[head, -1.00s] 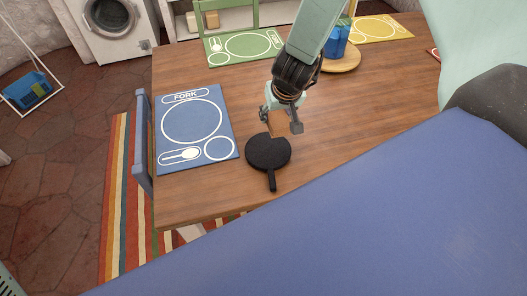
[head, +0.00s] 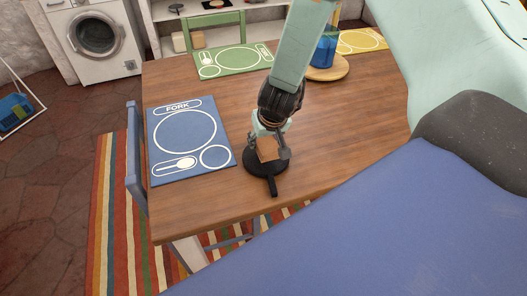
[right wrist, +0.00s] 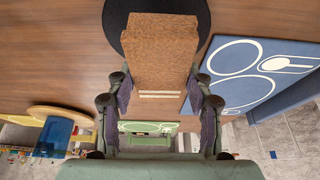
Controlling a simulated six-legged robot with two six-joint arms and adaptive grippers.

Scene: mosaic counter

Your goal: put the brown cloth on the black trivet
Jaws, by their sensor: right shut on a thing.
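The brown cloth (head: 267,146) looks like a folded, block-like piece between the fingers of my right gripper (head: 268,153), which is shut on it. In the right wrist view the cloth (right wrist: 160,55) fills the space between the two fingers (right wrist: 160,88) and sticks out past them. The black trivet (head: 253,169) is a round disc with a short handle, lying on the wooden table below the gripper. The trivet also shows behind the cloth in the right wrist view (right wrist: 119,14). Whether cloth and trivet touch, I cannot tell. My left gripper is not in view.
A blue placemat (head: 188,130) lies left of the trivet. A green placemat (head: 234,60) is at the back, and a yellow placemat (head: 362,41) is back right, near a round wooden board (head: 328,72) with a blue object (head: 323,50). The table right of the trivet is clear.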

